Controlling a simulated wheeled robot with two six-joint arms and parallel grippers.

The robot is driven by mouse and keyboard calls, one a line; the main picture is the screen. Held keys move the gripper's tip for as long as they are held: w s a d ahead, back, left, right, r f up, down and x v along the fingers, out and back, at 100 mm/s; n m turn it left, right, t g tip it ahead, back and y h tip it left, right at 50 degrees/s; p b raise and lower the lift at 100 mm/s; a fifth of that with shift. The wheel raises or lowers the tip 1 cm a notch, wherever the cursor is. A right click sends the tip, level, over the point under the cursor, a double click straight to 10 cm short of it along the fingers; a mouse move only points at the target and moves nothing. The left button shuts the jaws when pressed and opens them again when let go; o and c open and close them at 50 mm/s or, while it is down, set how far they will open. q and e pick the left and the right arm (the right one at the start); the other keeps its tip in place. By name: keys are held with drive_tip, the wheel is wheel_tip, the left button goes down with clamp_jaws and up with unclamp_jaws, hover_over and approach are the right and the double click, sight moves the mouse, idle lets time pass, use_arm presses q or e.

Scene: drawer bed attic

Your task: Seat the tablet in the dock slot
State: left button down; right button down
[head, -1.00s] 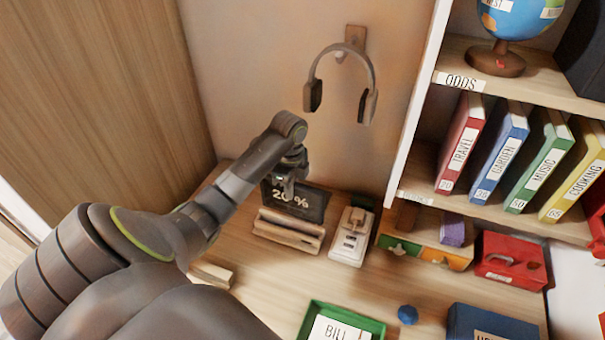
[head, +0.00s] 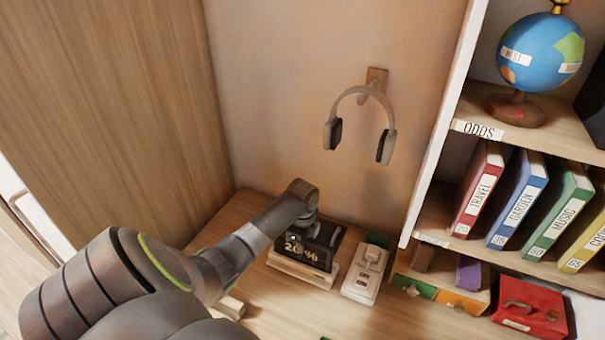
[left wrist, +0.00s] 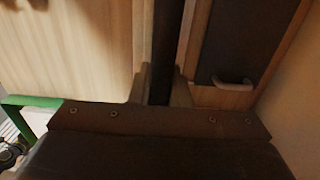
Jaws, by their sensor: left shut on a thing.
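The tablet (head: 322,238) is a dark slab with a white "20 %" reading on its face. It stands roughly upright and leans back a little at the wooden dock (head: 290,268). Its lower part covers most of the dock's top, and only a pale front strip of the dock shows. I cannot tell whether its bottom edge is fully down in the slot. My left gripper (head: 303,228) is shut on the tablet's upper part. In the left wrist view the tablet (left wrist: 166,45) is a dark strip between the fingers (left wrist: 161,90). My right gripper is out of view.
A white charger block (head: 362,278) stands close to the dock's right. Headphones (head: 335,135) hang on the wall above. A bookshelf (head: 440,165) and red box (head: 530,308) are at the right. A green tray edge (left wrist: 25,101) shows in the wrist view.

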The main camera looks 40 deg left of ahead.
use_arm(q)
drive_tip(key=c, duration=1.4)
unclamp_jaws()
drive_tip(key=shift+o, duration=0.2)
wheel_tip(320, 180, up, 12)
drive_tip(key=b, duration=0.2)
